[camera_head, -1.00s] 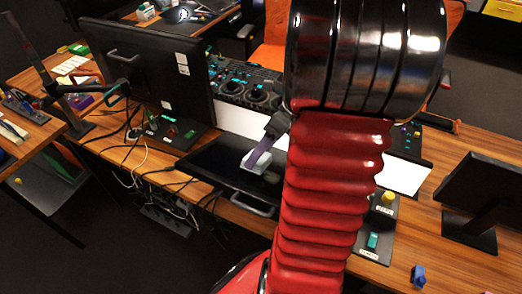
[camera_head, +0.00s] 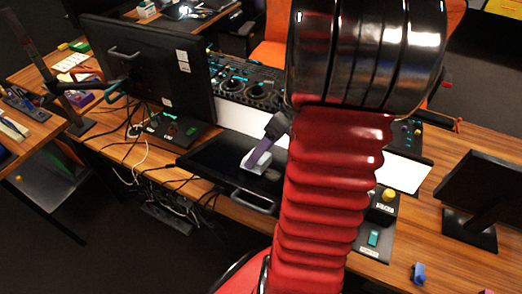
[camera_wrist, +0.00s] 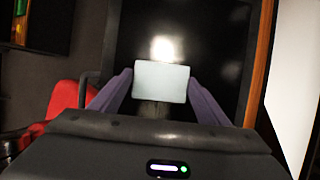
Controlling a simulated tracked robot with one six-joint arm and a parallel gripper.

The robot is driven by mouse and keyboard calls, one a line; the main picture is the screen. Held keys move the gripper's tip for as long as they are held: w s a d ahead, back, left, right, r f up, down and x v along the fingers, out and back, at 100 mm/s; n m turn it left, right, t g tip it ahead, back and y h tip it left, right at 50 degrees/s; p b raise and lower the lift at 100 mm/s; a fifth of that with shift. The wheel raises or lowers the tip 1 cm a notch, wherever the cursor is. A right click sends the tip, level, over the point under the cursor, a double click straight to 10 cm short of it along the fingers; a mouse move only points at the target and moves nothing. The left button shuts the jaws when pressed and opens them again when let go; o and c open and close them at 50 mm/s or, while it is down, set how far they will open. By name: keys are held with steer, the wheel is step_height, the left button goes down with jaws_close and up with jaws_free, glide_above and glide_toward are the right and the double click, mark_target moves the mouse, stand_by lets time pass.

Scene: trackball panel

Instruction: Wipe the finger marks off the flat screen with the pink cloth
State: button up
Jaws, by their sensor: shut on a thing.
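The flat screen (camera_head: 212,162) is a dark glossy panel lying on the wooden desk, with a handle at its front edge. It also fills the middle of the wrist view (camera_wrist: 215,45). My gripper (camera_head: 263,157), with purple fingers, is over its right part. It is shut on a pale, whitish pad (camera_wrist: 161,82), held between the two fingertips. The pad is at or just above the screen; I cannot tell if it touches. It looks pale, and no pink cloth shows. A bright glare lies on the screen beyond the pad. I cannot make out finger marks.
An upright monitor (camera_head: 150,65) stands left of the flat screen, with cables below it. A control deck (camera_head: 245,82) is behind. Button boxes (camera_head: 380,212) and another monitor (camera_head: 485,185) are to the right. My red arm hides the screen's right end in the head view.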

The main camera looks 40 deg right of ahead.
mark_target(267, 165)
steer(key=shift+s+a+f, duration=0.1)
steer(key=shift+a+f, duration=0.15)
steer(key=shift+f, duration=0.3)
steer(key=shift+s, duration=0.1)
stand_by(0.3)
steer(key=shift+s+d+r, duration=0.1)
steer(key=shift+s+d, duration=0.25)
steer(key=shift+s, duration=0.45)
steer(key=shift+s+d, duration=0.35)
steer(key=shift+s, duration=0.45)
steer(key=shift+s, duration=0.1)
steer(key=shift+s+d, duration=0.25)
steer(key=shift+s, duration=0.6)
steer(key=shift+s+d, duration=0.25)
steer(key=shift+s, duration=0.6)
